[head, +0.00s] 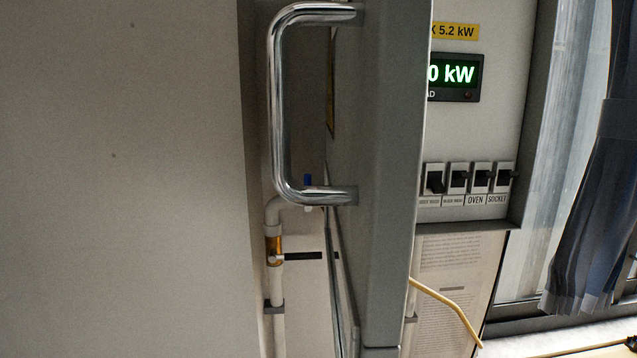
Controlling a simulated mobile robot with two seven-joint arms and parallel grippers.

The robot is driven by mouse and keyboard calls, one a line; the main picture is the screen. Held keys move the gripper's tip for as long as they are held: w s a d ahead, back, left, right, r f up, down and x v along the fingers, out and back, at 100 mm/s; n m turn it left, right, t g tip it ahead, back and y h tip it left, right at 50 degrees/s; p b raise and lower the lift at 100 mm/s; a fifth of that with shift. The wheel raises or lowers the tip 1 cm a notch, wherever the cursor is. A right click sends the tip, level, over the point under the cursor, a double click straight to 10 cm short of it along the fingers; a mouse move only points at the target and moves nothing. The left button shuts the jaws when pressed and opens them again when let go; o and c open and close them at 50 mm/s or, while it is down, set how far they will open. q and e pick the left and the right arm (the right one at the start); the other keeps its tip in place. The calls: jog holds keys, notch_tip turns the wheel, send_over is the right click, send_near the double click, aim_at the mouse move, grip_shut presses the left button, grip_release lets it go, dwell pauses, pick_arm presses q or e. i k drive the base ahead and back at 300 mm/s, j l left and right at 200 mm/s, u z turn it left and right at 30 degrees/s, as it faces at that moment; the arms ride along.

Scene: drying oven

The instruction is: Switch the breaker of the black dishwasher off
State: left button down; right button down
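A row of black breaker switches stands on the light panel (480,125) right of a grey door edge. The second breaker from the left (459,181) has a small label that seems to read "BLACK WASH", though the print is blurred. The breaker to its left (434,183) has a label ending in "WASH", and its lever looks larger and lower. To the right are the breakers labelled OVEN (481,180) and SOCKET (503,178). I cannot tell the lever positions surely. The dishwasher itself is not identifiable. Neither gripper is in view.
A grey door (385,150) with a chrome handle (278,105) stands edge-on, hiding the panel's left part. A green display (452,74) ends in "0 kW". A pipe with a black-levered valve (274,256) is behind left. A yellow cable (445,300) and blue curtain (590,200) are right.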

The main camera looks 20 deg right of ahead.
aim_at(463, 177)
jog(key=z, duration=1.15)
